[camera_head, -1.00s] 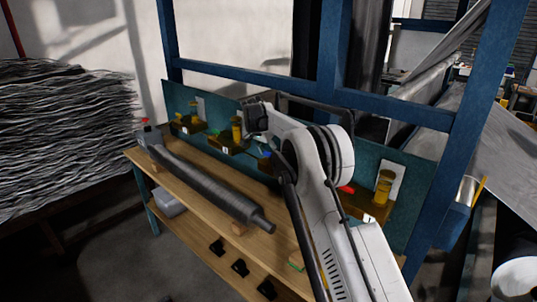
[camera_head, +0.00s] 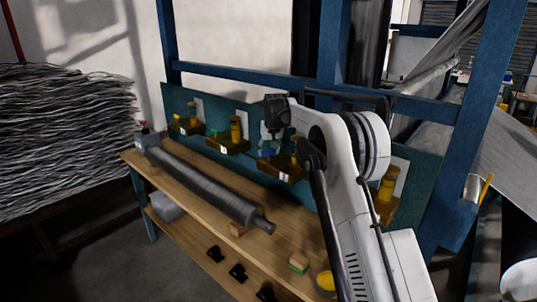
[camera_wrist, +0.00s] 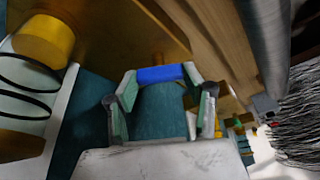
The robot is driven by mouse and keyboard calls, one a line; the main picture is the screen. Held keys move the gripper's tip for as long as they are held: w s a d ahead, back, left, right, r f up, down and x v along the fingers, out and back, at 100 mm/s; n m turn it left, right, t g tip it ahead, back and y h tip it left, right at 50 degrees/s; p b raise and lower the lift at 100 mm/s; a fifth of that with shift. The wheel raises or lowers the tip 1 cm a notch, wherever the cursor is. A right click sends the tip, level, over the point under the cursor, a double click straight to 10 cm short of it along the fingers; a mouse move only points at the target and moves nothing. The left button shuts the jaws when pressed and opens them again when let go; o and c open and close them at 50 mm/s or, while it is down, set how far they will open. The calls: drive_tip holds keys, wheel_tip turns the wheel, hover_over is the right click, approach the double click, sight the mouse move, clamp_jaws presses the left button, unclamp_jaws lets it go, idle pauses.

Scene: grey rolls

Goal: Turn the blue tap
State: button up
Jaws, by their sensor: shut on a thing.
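The blue tap (camera_head: 266,153) is on the third brass fitting from the left on the teal panel (camera_head: 420,165). In the wrist view its blue handle (camera_wrist: 160,74) spans crosswise between the fingertips of my gripper (camera_wrist: 160,83). The fingers are shut on the two ends of the handle. In the head view my gripper (camera_head: 268,138) reaches down at the blue tap, and my own arm hides part of the fitting. The brass bracket (camera_head: 280,168) under the tap carries a white label.
Other brass fittings stand on the panel, at left (camera_head: 188,122), beside the blue one (camera_head: 236,138), and at right (camera_head: 388,185). A grey roll (camera_head: 205,185) lies along the wooden bench (camera_head: 185,205). A blue frame beam (camera_head: 260,80) crosses behind.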

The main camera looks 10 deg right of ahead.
drive_tip(key=n+y, duration=0.1)
drive_tip(key=n, duration=0.2)
drive_tip(key=n+y, duration=0.1)
drive_tip(key=n, duration=0.2)
drive_tip(key=shift+d+g+b, duration=0.1)
drive_tip(key=shift+g+b, duration=0.2)
idle(0.4)
drive_tip(key=o, duration=1.2)
drive_tip(key=shift+c, duration=0.2)
drive_tip(key=v, duration=1.2)
drive_tip(key=shift+d, duration=0.2)
drive_tip(key=shift+w, duration=0.2)
